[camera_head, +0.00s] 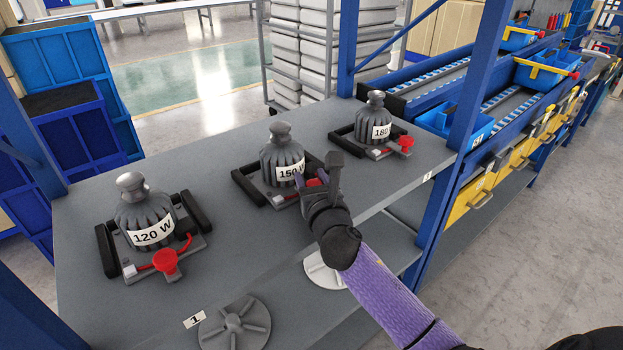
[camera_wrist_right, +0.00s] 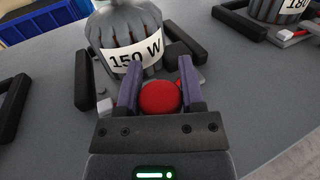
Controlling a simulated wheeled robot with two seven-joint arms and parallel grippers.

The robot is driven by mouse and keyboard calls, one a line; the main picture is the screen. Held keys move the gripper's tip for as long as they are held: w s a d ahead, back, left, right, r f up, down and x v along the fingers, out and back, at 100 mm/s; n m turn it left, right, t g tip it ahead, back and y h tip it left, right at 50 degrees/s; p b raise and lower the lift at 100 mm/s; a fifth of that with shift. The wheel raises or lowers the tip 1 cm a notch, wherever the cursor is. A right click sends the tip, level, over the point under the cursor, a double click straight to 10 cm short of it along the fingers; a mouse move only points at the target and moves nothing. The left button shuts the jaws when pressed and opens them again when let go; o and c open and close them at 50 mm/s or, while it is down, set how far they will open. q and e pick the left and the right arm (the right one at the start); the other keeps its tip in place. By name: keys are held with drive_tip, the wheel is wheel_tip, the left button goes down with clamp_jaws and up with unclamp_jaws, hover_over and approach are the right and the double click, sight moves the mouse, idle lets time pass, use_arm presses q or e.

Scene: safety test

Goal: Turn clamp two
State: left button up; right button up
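The middle clamp holds a dark weight (camera_head: 282,155) labelled 150 W, seen also in the wrist view (camera_wrist_right: 133,45), between two black side bars. Its red knob (camera_wrist_right: 160,97) lies in front of the weight. My right gripper (camera_head: 312,183) is at this knob. In the wrist view my right gripper's fingers (camera_wrist_right: 158,84) stand on either side of the knob, which fills most of the gap. I cannot tell whether they press on it. In the head view my gripper hides most of this knob. My left gripper is not in view.
A 120 W weight with a red knob (camera_head: 169,262) is at left. A 180 W weight (camera_head: 375,122) with a red knob (camera_head: 406,142) is at back right. A grey handwheel (camera_head: 234,325) is at the front; a lighter one (camera_head: 322,270) is partly behind my arm. A blue post (camera_head: 462,130) stands right.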

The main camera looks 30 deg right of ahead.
clamp_jaws()
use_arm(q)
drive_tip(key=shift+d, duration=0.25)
